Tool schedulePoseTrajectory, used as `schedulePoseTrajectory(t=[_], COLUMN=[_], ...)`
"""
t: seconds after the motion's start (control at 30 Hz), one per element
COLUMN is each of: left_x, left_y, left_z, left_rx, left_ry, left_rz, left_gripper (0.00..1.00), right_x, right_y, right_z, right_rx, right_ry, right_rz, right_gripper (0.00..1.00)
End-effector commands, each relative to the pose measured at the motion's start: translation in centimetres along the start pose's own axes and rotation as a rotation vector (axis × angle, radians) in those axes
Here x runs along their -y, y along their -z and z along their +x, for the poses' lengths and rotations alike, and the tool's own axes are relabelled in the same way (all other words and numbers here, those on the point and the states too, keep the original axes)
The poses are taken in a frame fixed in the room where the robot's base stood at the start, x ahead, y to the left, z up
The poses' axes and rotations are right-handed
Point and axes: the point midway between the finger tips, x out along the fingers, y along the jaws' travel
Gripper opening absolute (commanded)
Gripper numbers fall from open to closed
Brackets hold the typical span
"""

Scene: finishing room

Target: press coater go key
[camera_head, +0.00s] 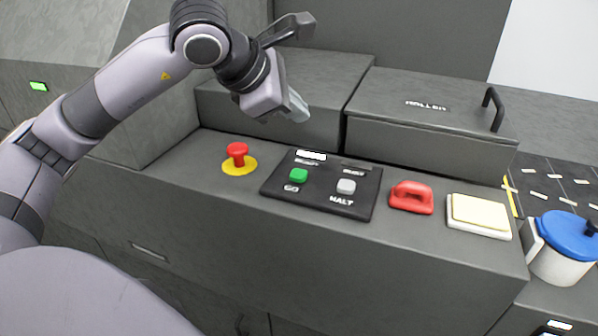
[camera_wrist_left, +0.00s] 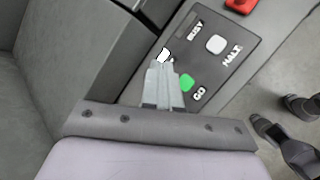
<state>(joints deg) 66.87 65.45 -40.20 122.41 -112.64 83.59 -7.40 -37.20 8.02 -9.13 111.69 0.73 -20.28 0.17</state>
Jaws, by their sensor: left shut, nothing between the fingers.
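The green GO key (camera_head: 298,175) sits on the left half of a black control panel (camera_head: 325,203), with its GO label below it. A grey-white HALT key (camera_head: 346,186) is to its right. My left gripper (camera_head: 300,112) is shut and empty, above and behind the panel in the head view. In the left wrist view its fingertips (camera_wrist_left: 163,62) overlap the panel's edge beside the green key (camera_wrist_left: 187,83); the gap in height is hard to judge there. The grey key also shows in the left wrist view (camera_wrist_left: 216,44). My right gripper is in neither view.
A red mushroom button (camera_head: 237,154) on a yellow disc stands left of the panel. A red handle-like part (camera_head: 411,197) and a cream pad (camera_head: 480,212) lie to the right. A handled lid (camera_head: 430,110) rises behind. A blue-lidded pot (camera_head: 564,245) stands far right.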

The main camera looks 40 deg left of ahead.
Motion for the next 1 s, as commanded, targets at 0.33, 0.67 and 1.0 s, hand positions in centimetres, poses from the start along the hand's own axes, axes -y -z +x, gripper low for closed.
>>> schedulePoseTrajectory(t=[0.33, 0.67, 1.0], left_x=[1.4, 3.9, 4.6], left_y=[1.4, 3.7, 4.5], left_z=[1.9, 5.2, 6.2], left_rx=[-0.001, 0.002, 0.002], left_ry=[0.003, 0.004, 0.002], left_rz=[-0.001, -0.001, -0.001], left_gripper=[0.00, 0.00, 0.00], right_x=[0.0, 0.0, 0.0], right_y=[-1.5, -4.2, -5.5], right_z=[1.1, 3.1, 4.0], right_rx=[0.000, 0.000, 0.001], right_ry=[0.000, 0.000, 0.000], right_rz=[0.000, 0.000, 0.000], right_gripper=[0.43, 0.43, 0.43])
